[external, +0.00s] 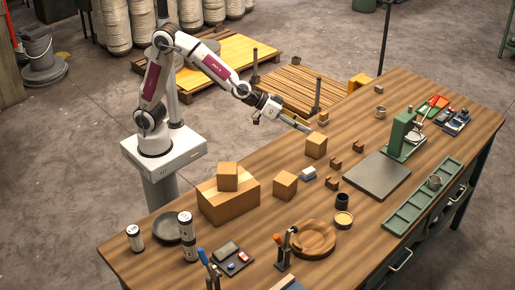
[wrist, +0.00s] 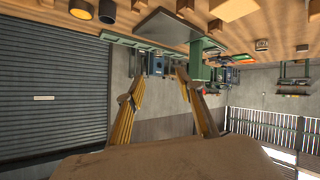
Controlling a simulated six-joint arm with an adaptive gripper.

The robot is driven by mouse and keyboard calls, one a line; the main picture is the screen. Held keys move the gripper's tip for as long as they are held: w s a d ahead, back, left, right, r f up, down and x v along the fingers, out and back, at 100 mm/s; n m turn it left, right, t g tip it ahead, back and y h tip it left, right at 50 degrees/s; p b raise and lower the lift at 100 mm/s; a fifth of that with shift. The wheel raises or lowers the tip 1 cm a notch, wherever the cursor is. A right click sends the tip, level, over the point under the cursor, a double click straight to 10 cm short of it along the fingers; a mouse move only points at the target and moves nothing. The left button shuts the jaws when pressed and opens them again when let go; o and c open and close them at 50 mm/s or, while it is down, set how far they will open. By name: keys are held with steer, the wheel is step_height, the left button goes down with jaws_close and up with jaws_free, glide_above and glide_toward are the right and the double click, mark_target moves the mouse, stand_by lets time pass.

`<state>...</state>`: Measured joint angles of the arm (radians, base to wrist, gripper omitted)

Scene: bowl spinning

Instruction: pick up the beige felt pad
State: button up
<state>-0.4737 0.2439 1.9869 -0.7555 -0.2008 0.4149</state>
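My gripper (external: 308,129) reaches out over the table's far left edge, above the tabletop, with its fingers pointing right. In the wrist view my gripper (wrist: 161,82) has two yellow fingers set apart, with nothing seen between them. It is open. I cannot surely make out a beige felt pad in either view. A brown, rounded, rough surface fills the bottom of the wrist view, and I cannot tell what it is.
Cardboard boxes (external: 316,145) stand on the wooden table (external: 250,236), one close to my gripper. A grey plate (external: 376,175), a green press (external: 403,137), a green tray (external: 408,212) and a wooden bowl (external: 313,239) also stand there. Small wooden blocks sit mid-table.

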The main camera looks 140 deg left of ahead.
mark_target(321, 115)
steer(key=s+a+f+n+g+y, duration=0.1)
steer(key=a+f, duration=0.1)
steer(key=a, duration=0.3)
steer(key=s+a+f+n+g+y, duration=0.1)
steer(key=s+a+f, duration=0.1)
steer(key=a, duration=0.4)
steer(key=s+a+f+n+g+y, duration=0.1)
steer(key=a+f+n+y, duration=0.1)
steer(key=a, duration=0.3)
steer(key=shift+s+a+f+g, duration=0.1)
steer(key=shift+a+f+g, duration=0.1)
steer(key=shift+f, duration=0.2)
steer(key=shift+s+a+f+g, duration=0.1)
steer(key=shift+f+g, duration=0.1)
steer(key=shift+f, duration=0.2)
steer(key=s+a+f+n+g, duration=0.1)
steer(key=s+a+f+g, duration=0.1)
steer(key=s+a+f, duration=0.1)
steer(key=s+a+f+n+g+y, duration=0.1)
steer(key=s+a+f+g, duration=0.1)
steer(key=s+a+f, duration=0.1)
steer(key=s+a+f+n+g+y, duration=0.1)
steer(key=s+a+f, duration=0.2)
steer(key=s+a, duration=0.2)
steer(key=shift+s+a+n+g, duration=0.1)
steer(key=shift+a+n+g, duration=0.1)
steer(key=shift+n+g, duration=0.15)
steer(key=shift+x, duration=1.3)
steer(key=shift+x, duration=2.55)
